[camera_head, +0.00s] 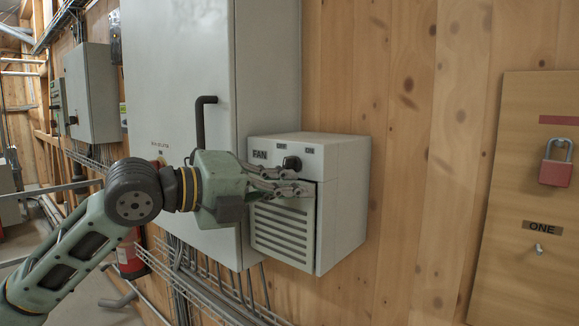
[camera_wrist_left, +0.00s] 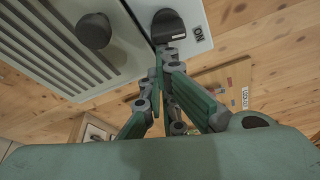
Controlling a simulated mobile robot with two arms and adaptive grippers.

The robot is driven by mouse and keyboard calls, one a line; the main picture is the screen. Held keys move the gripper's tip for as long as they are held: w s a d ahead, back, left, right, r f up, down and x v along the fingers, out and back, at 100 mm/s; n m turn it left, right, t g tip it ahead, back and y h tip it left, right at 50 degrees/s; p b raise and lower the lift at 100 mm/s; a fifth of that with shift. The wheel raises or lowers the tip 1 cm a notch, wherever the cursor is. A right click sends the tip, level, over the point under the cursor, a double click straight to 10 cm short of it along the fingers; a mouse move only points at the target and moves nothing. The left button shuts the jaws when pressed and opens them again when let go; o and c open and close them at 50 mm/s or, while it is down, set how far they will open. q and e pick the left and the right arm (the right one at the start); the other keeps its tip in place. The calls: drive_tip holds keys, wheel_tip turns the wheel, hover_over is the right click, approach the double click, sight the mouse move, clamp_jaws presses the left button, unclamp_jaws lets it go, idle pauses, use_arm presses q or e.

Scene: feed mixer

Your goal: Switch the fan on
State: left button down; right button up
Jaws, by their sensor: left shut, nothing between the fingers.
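The fan unit is a pale box (camera_head: 344,215) on the wooden wall, with a slatted front and a top strip marked FAN and ON. A black knob (camera_head: 291,163) sits on that strip; it also shows near the ON label in the left wrist view (camera_wrist_left: 168,27). My left gripper (camera_head: 308,188) is shut and empty in front of the box, just below the knob. In the left wrist view its fingertips (camera_wrist_left: 166,52) are close to the knob; I cannot tell whether they touch. The knob's exact setting is unclear. My right gripper is out of view.
A second dark round knob (camera_wrist_left: 94,30) shows by the slats in the left wrist view. A tall grey cabinet (camera_head: 180,70) with a black handle (camera_head: 200,122) stands left of the fan. A board (camera_head: 530,200) with a red padlock (camera_head: 556,170) hangs at the right. Bare wall lies between.

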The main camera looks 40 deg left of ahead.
use_arm(q)
drive_tip(key=shift+a+f+m, duration=0.15)
drive_tip(key=shift+a+m, duration=0.05)
drive_tip(key=shift+m, duration=0.4)
drive_tip(key=shift+a+f, duration=0.15)
drive_tip(key=shift+f, duration=0.05)
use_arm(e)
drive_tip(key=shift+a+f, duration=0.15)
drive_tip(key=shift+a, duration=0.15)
use_arm(q)
drive_tip(key=shift+a, duration=0.1)
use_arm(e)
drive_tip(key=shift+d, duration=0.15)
use_arm(q)
drive_tip(key=shift+f, duration=0.1)
